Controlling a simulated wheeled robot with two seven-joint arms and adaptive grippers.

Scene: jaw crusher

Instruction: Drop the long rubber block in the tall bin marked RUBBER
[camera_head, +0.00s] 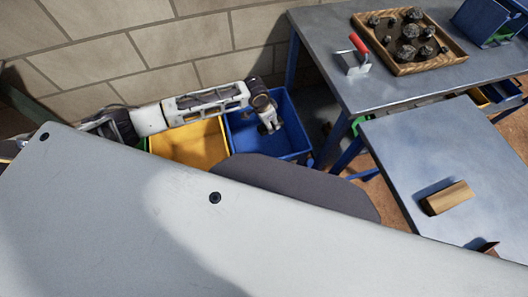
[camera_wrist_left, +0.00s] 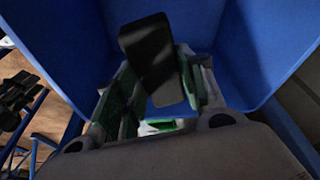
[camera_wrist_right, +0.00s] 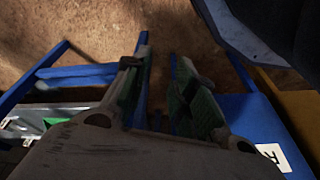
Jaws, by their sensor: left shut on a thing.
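My left gripper (camera_head: 268,126) is over the blue bin (camera_head: 299,140) beside the wall. In the left wrist view the left gripper (camera_wrist_left: 160,92) is shut on a long black block (camera_wrist_left: 152,58), the rubber block, which points into the bin between blue walls (camera_wrist_left: 65,40). The block is hard to make out in the head view. In the right wrist view my right gripper (camera_wrist_right: 160,75) has its fingers apart with nothing between them. That view also shows a blue bin's outer side (camera_wrist_right: 245,112) with a partly seen white label (camera_wrist_right: 273,157).
A yellow bin (camera_head: 188,142) stands left of the blue one. A grey table (camera_head: 340,20) holds a wooden tray (camera_head: 459,52) of rocks and a red-handled tool (camera_head: 357,45). A nearer table (camera_head: 430,150) holds a wooden block (camera_head: 447,198). A large pale panel (camera_head: 120,210) fills the foreground.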

